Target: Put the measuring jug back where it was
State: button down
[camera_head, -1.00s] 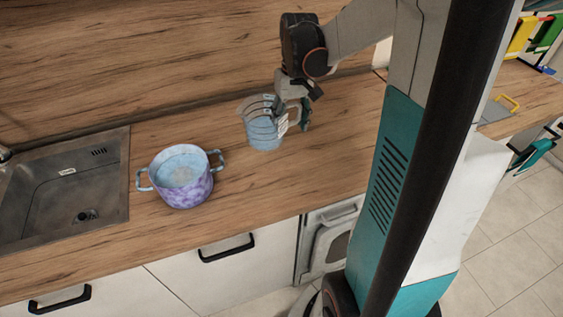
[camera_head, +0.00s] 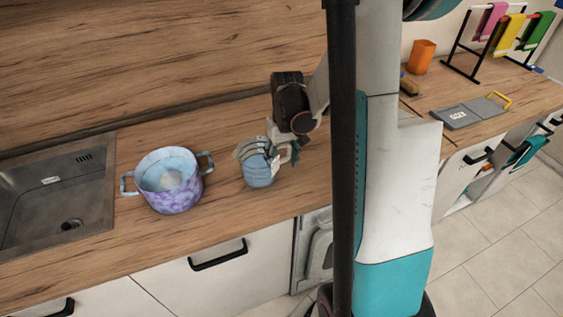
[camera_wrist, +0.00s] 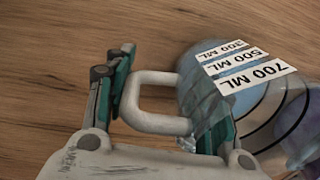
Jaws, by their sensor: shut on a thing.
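The measuring jug (camera_head: 257,170) is see-through blue with dark ring marks. In the head view it is at the counter's middle, right of the purple pot. My gripper (camera_head: 289,154) is at the jug's right side, on its handle side. In the wrist view the jug (camera_wrist: 205,85) has white volume labels and a pale loop handle (camera_wrist: 150,105). Whether the jug's base touches the counter cannot be told.
A purple marbled pot (camera_head: 175,191) with two handles stands left of the jug. A sink (camera_head: 55,205) is further left. The counter front is bare.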

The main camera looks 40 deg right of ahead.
aim_at(284, 144)
jog(key=shift+f, duration=0.3)
jog(key=shift+f, duration=0.1)
jog(key=c, duration=0.7)
grip_release()
jog(key=shift+r, duration=0.2)
jog(key=r+p, duration=0.1)
jog(key=r, duration=0.3)
jog(key=r+p, duration=0.1)
jog(key=r, duration=0.3)
jog(key=r+p, duration=0.1)
jog(key=r, duration=0.3)
jog(key=shift+s+d+p, duration=0.15)
jog(key=shift+d+p, duration=0.15)
